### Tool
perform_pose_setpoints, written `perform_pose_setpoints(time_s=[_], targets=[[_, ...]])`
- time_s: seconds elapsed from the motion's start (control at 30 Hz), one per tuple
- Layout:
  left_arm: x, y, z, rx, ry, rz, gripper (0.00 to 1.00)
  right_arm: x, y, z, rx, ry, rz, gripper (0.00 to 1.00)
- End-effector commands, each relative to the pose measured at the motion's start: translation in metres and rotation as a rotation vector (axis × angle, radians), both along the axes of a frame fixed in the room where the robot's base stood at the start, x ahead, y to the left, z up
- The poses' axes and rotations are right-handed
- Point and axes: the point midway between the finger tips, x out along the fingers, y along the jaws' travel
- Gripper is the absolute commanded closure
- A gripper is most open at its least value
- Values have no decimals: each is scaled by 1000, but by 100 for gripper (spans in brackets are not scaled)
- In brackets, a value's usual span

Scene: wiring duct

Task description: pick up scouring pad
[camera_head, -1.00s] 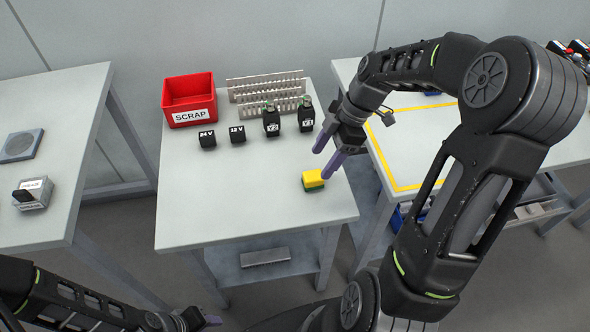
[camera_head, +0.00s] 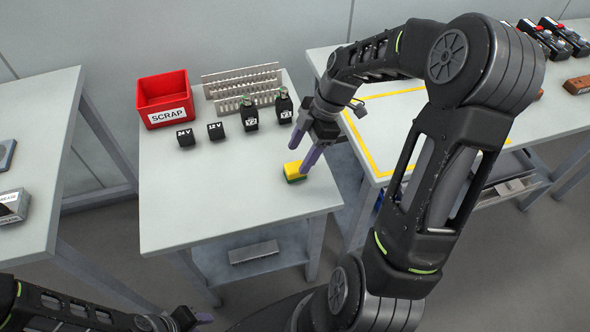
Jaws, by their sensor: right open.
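The scouring pad (camera_head: 294,171), yellow on top and green below, lies on the middle table (camera_head: 220,200) near its right edge. My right gripper (camera_head: 299,160) is open, with its purple fingers pointing down around or just above the pad. My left gripper (camera_head: 203,319) is low at the bottom edge of the view, away from the tables. Its jaw state is not clear.
A red SCRAP bin (camera_head: 164,97), slotted grey ducts (camera_head: 242,88), black 24V and 12V blocks (camera_head: 215,131) and two black bottle-like parts (camera_head: 250,114) stand at the table's back. The table's front left is clear. A yellow-outlined table (camera_head: 385,108) is at right.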

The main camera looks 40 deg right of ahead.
Motion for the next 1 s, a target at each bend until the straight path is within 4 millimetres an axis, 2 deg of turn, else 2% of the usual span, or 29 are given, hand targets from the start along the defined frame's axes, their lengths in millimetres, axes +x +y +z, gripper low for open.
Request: perform_pose_setpoints(time_s=[0.4,1.0], targets=[[0,0,8,0,1,0,64,1,16,-46,3,3,2,38],[0,0,8,0,1,0,64,2,17,-49,1,1,0,38]])
